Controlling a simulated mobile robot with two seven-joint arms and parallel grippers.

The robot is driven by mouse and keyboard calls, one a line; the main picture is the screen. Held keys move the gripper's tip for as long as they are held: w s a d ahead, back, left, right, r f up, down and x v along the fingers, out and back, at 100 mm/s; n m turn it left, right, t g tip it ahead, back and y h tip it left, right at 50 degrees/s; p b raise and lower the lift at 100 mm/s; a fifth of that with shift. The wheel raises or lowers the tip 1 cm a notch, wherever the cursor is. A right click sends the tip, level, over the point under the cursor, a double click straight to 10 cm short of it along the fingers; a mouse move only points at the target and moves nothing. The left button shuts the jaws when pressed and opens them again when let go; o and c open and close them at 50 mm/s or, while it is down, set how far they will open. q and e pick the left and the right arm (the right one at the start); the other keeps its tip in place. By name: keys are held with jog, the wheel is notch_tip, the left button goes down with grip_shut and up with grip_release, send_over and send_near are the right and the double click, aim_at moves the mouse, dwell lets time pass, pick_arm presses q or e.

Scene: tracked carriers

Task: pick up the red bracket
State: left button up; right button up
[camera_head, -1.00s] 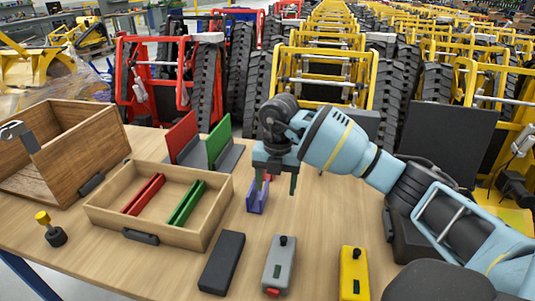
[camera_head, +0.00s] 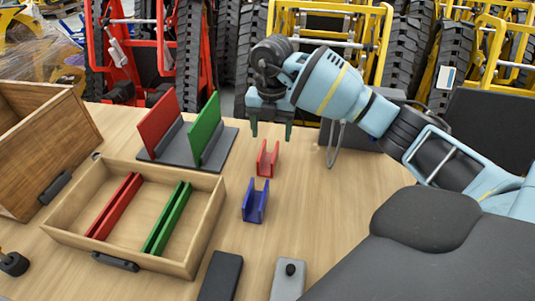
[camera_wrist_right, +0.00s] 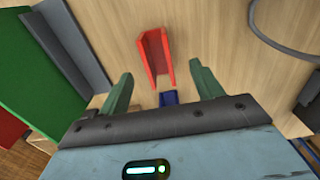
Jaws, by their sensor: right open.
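The red bracket (camera_head: 267,158) is a small U-shaped channel, open side up, on the wooden table. In the head view my right gripper (camera_head: 271,131) is open and empty, its fingers just above the bracket in the picture. In the right wrist view the red bracket (camera_wrist_right: 155,56) lies ahead of the open fingers (camera_wrist_right: 160,78), and nothing is between them that they touch. My left gripper is not in view.
A blue bracket (camera_head: 255,203) sits just nearer than the red one. A stand with red and green plates (camera_head: 208,133) is to the left, behind an open wooden tray (camera_head: 205,235). Dark and grey boxes (camera_head: 220,276) lie in front. The table to the right is mostly clear.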

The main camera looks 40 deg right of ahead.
aim_at(268, 163)
notch_tip(268, 163, down, 3)
jog(key=shift+a+r, duration=0.1)
jog(key=shift+r, duration=0.05)
jog(key=shift+s+a+f, duration=0.1)
jog(key=shift+a+f, duration=0.05)
jog(key=shift+f, duration=0.7)
jog(key=shift+a+f, duration=0.2)
jog(key=shift+f, duration=0.65)
jog(key=shift+s+a+f, duration=0.1)
jog(key=shift+a+f, duration=0.05)
jog(key=shift+f, duration=0.7)
jog(key=c, duration=1.3)
jog(key=shift+r, duration=0.1)
notch_tip(268, 163, up, 10)
